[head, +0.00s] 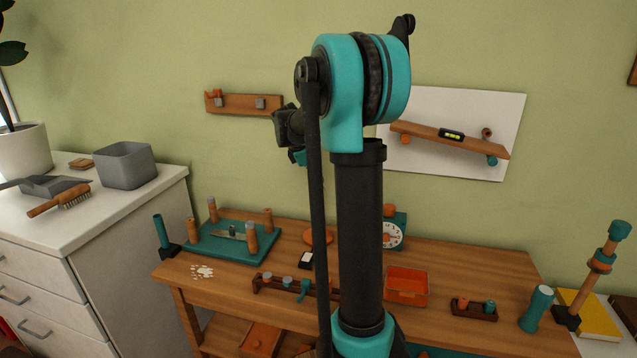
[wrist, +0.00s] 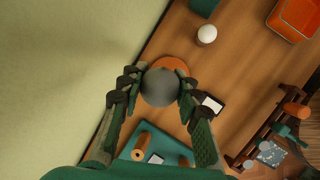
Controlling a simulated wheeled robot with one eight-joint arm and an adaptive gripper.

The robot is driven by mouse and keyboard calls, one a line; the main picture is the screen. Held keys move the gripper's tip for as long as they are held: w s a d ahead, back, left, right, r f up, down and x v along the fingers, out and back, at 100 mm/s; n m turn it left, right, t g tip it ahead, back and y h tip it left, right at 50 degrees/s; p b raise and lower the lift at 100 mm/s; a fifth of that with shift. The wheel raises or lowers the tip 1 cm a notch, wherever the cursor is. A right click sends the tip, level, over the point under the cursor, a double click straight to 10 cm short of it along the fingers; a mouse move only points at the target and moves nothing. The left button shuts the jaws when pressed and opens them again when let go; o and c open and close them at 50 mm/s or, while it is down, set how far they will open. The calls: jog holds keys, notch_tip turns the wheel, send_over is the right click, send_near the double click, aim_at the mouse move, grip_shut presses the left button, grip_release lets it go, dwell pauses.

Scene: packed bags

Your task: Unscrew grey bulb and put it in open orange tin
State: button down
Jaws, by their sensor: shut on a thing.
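The grey bulb (wrist: 160,87) is a round grey ball between the fingers of my gripper (wrist: 158,90) in the wrist view. The fingers are shut on it from both sides. An orange round disc (wrist: 177,65) shows behind the bulb; I cannot tell whether the bulb touches anything below. The open orange tin (wrist: 292,18) is at the top right of the wrist view, apart from my gripper. In the head view the tin (head: 407,287) stands on the bench, right of my arm, and looks empty. My arm hides the bulb there.
A white bulb (wrist: 206,34) stands upright between my gripper and the tin. A wooden rack (wrist: 272,140) with several pieces is at the lower right. A teal board with pegs (head: 215,246) is at the bench's left; a small wooden holder (head: 474,310) is right of the tin.

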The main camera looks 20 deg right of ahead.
dwell(0.3)
jog(key=shift+n+t, duration=0.8)
jog(key=shift+n, duration=1)
jog(key=n+t+y, duration=0.1)
jog(key=n, duration=0.2)
jog(key=shift+n+y, duration=0.3)
jog(key=shift+n, duration=0.1)
jog(key=shift+w+n+t+y, duration=0.1)
jog(key=shift+n+t+y, duration=0.35)
jog(key=shift+n, duration=1.05)
